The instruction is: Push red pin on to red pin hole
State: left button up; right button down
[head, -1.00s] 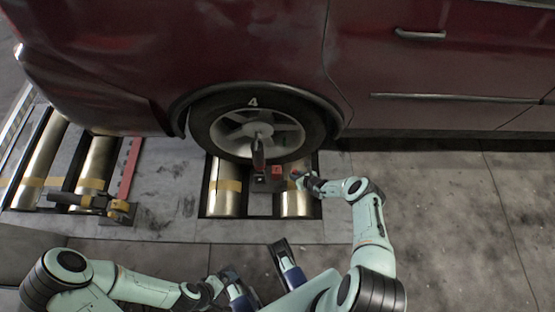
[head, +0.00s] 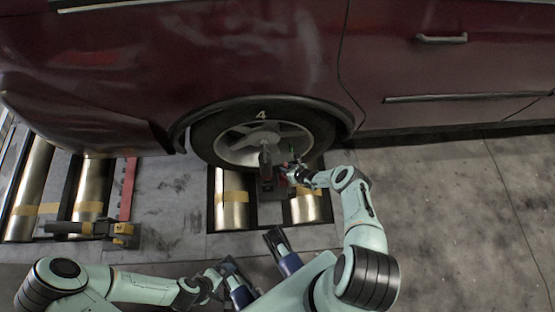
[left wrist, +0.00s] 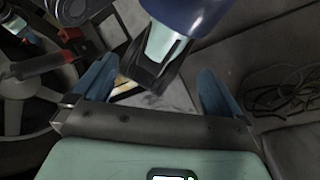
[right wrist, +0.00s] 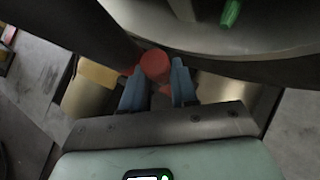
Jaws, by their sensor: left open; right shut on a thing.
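In the right wrist view a red cylindrical pin (right wrist: 155,66) sits between the blue fingers of my right gripper (right wrist: 158,88), which is shut on it. In the head view my right gripper (head: 291,173) is low in front of the wheel, beside the dark block (head: 270,188) between the rollers. More red shows just behind the pin, but I cannot tell whether it is the pin hole. My left gripper (left wrist: 160,90) is open and empty, with its blue fingers wide apart. In the head view it is low and away from the wheel.
The car wheel (head: 240,153) stands over metal rollers (head: 231,208) with yellow bands. A small green piece (right wrist: 231,12) is near the wheel. A yellow-and-black bracket (head: 122,232) lies at the left beside a red strip (head: 129,185). The floor at the right is clear.

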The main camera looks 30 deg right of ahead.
jog(key=shift+w, duration=0.4)
jog(key=shift+s+f+b, duration=0.15)
jog(key=shift+f+b, duration=0.35)
jog(key=shift+b, duration=0.05)
notch_tip(320, 180, down, 4)
jog(key=b, duration=0.3)
jog(key=shift+b, duration=0.35)
pick_arm(q)
jog(key=w+a+f+t+y+b, duration=0.1)
jog(key=w+a+f+t, duration=0.1)
jog(key=w+a+f, duration=0.2)
jog(key=shift+w+a+f+n+t, duration=0.3)
jog(key=shift+w+f, duration=1.15)
jog(key=shift+w, duration=1.25)
pick_arm(e)
jog(key=shift+f, duration=0.7)
pick_arm(q)
jog(key=shift+d, duration=0.1)
jog(key=shift+r, duration=0.1)
jog(key=shift+r+p, duration=0.95)
jog(key=shift+r, duration=0.15)
pick_arm(e)
jog(key=shift+s+r+h, duration=0.1)
jog(key=shift+r+h, duration=0.05)
jog(key=shift+h, duration=0.15)
pick_arm(q)
jog(key=shift+f+b, duration=0.55)
jog(key=shift+f, duration=0.1)
pick_arm(e)
jog(key=shift+f, duration=1)
